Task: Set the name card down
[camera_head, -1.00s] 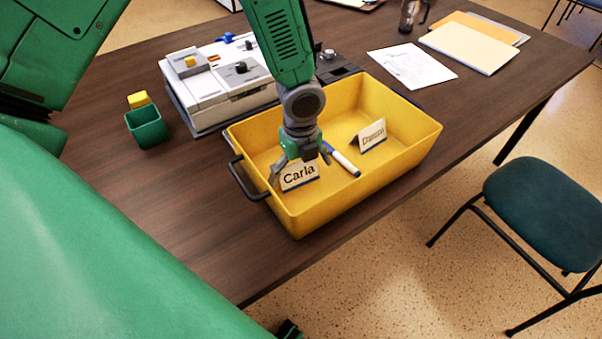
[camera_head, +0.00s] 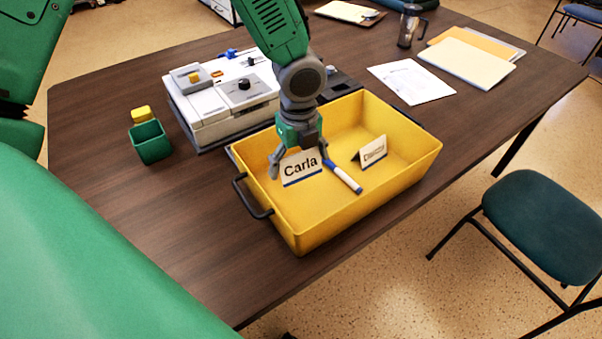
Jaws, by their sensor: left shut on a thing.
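My left gripper (camera_head: 299,160) is shut on a white name card (camera_head: 301,169) that reads "Carla" and has a blue lower edge. The gripper reaches down from above, with a finger at each side of the card. The card shows over the left part of the yellow tray (camera_head: 365,205), apparently held above its floor; the exact gap cannot be told. A second folded name card (camera_head: 371,151) stands in the tray to the right, its lettering too small to read. A white and blue marker (camera_head: 345,177) lies between the cards. My right gripper is not in view.
A black handle (camera_head: 252,200) sticks out from the tray's left side. A white device (camera_head: 225,105) stands behind the tray, and a green cup (camera_head: 150,142) stands to its left. The left front tabletop is clear.

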